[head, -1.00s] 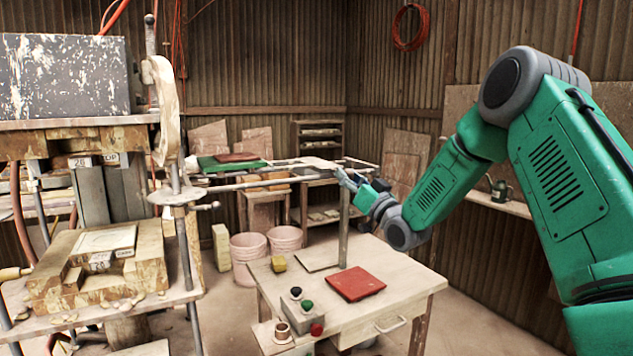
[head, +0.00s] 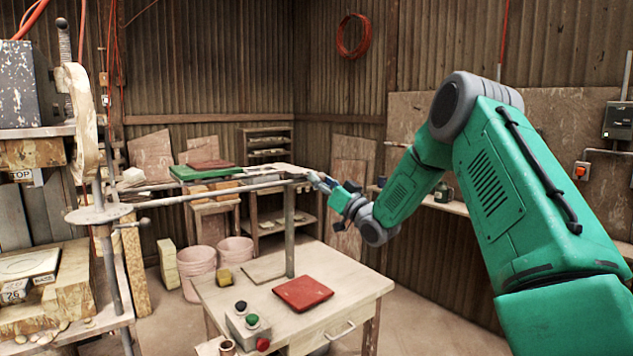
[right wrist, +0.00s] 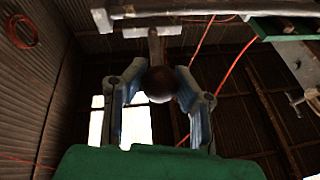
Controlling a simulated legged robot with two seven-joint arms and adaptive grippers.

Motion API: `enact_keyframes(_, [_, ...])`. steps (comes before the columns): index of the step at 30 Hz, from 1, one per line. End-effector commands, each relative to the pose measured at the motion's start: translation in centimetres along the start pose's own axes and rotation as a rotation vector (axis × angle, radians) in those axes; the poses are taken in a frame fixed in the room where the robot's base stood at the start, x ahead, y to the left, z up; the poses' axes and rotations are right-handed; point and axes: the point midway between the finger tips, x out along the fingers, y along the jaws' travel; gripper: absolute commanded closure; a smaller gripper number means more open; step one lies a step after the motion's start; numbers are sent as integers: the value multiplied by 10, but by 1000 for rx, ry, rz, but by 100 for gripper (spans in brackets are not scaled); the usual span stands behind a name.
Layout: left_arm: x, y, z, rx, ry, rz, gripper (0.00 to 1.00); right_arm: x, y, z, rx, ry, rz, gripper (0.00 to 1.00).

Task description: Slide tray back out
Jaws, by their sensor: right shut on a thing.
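The green tray (head: 190,173) lies flat on the metal rails (head: 185,198) that run between the press (head: 28,152) and the post on the table. A reddish-brown slab (head: 212,164) lies on the tray. My right gripper (head: 322,181) is at the right end of the rails, beyond the post. In the right wrist view its fingers are closed around a dark round knob (right wrist: 159,86) on a short stem. The underside of a green board (right wrist: 285,28) shows at the upper right there. My left gripper is not in view.
The wooden table (head: 355,290) bears a red mat (head: 302,293), a yellow block (head: 225,276) and a button box (head: 243,326). The metal post (head: 290,235) rises from it. Two pink buckets (head: 197,268) stand behind. A shelf with a small can (head: 441,190) lies behind my arm.

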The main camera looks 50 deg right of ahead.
Motion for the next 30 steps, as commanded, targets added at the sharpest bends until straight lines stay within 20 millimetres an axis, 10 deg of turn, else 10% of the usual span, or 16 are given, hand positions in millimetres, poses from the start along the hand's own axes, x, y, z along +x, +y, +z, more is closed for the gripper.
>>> enact_keyframes(2, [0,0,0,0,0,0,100,-2,4,0,0,0,8,100])
enact_keyframes(3, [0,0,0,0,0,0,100,-2,4,0,0,0,9,62])
enact_keyframes(4, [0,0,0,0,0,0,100,-2,4,0,0,1,8,52])
enact_keyframes(22, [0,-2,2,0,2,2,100,-1,-3,-1,-2,2,3,51])
enact_keyframes(30, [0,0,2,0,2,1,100,-39,2,1,2,0,7,51])
